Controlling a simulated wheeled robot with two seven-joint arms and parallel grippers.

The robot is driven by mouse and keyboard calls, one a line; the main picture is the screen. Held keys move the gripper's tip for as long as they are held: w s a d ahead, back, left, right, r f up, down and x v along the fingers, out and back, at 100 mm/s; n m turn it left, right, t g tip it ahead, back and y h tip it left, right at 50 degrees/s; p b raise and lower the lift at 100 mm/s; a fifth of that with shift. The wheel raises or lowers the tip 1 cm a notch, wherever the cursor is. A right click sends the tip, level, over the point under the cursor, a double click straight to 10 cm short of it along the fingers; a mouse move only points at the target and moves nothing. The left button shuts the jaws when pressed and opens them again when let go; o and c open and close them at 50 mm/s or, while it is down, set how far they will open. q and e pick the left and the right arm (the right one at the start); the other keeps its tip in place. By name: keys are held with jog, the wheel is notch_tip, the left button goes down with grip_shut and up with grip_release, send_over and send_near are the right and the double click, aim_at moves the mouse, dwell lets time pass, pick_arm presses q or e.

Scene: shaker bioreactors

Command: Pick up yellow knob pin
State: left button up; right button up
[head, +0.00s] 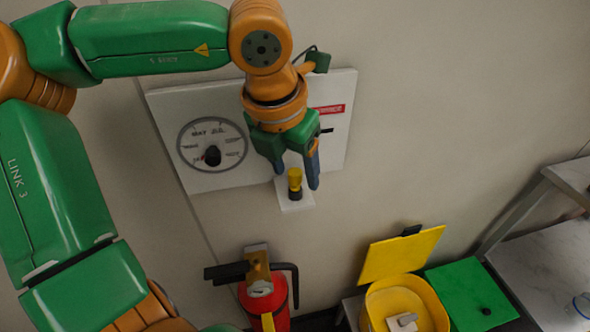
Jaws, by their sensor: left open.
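The yellow knob pin (295,179) stands upright, with a dark lower part, on a small white ledge (298,204) that juts from the bottom of a white wall panel (225,178). My left gripper (299,180) points down at the ledge, open, with one blue-grey finger (313,168) to the right of the pin. My right gripper is not in view.
The panel carries a round dial (212,145) with a black knob and a red label (327,109). Below are a red fire extinguisher (264,302), an open yellow bin (377,308), a green lid (470,293) and a grey table (545,262) at right.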

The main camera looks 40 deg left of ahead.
aim_at(293, 173)
pick_arm(q)
jog(key=x, duration=0.2)
jog(key=shift+w+d+f, duration=0.15)
jog(key=shift+w+f, duration=0.05)
jog(key=shift+f, duration=0.15)
jog(key=shift+a+f, duration=0.2)
jog(key=shift+a, duration=0.3)
jog(key=shift+s+d, duration=0.1)
jog(key=shift+d, duration=0.1)
jog(key=c, duration=0.9)
grip_shut()
jog(key=shift+r, duration=0.15)
